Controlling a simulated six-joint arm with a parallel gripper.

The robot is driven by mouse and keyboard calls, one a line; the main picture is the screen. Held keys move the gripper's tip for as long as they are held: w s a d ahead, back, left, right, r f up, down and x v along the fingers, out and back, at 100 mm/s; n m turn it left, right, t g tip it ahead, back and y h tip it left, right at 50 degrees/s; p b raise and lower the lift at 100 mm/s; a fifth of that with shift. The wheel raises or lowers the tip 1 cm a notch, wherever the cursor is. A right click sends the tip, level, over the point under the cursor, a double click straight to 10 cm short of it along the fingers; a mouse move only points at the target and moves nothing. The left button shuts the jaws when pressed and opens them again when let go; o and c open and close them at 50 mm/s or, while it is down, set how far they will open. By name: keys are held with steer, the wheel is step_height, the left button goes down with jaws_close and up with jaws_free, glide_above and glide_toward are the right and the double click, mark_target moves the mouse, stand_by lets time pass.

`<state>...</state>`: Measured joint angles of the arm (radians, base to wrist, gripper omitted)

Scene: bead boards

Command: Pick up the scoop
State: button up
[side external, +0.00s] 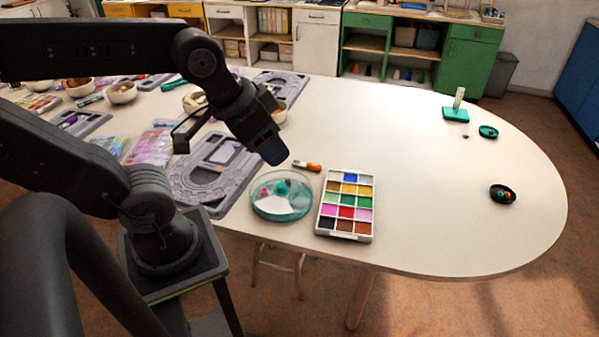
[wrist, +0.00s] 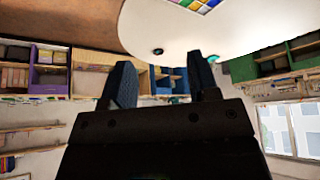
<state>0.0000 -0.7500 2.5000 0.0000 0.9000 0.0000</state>
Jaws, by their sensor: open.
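My gripper (side external: 274,152) hangs over the table near its front side, above and just behind a round teal see-through dish (side external: 281,214). In the wrist view its two blue fingers (wrist: 162,78) stand apart with nothing between them. The dish holds a white piece (side external: 276,203), a small teal piece (side external: 283,187) and something pink. I cannot tell for sure which item is the scoop. A teal item with a handle (side external: 172,84) lies far back on the left, too small to make out. The dish does not show in the wrist view.
A paint box (side external: 345,205) stands right of the dish, an orange-and-white tube (side external: 307,166) behind it. Grey bead boards (side external: 214,170) lie left. A black bowl (side external: 502,194), a teal dish (side external: 488,131) and a teal stand (side external: 456,114) are far right. The table's middle is clear.

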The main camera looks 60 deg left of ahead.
stand_by(0.7)
steer(key=n+g, duration=0.6)
steer(key=n, duration=2)
glide_above(313, 165)
step_height(313, 165, down, 30)
steer(key=shift+s+r, duration=0.1)
steer(key=shift+r, duration=0.05)
steer(key=shift+f, duration=3)
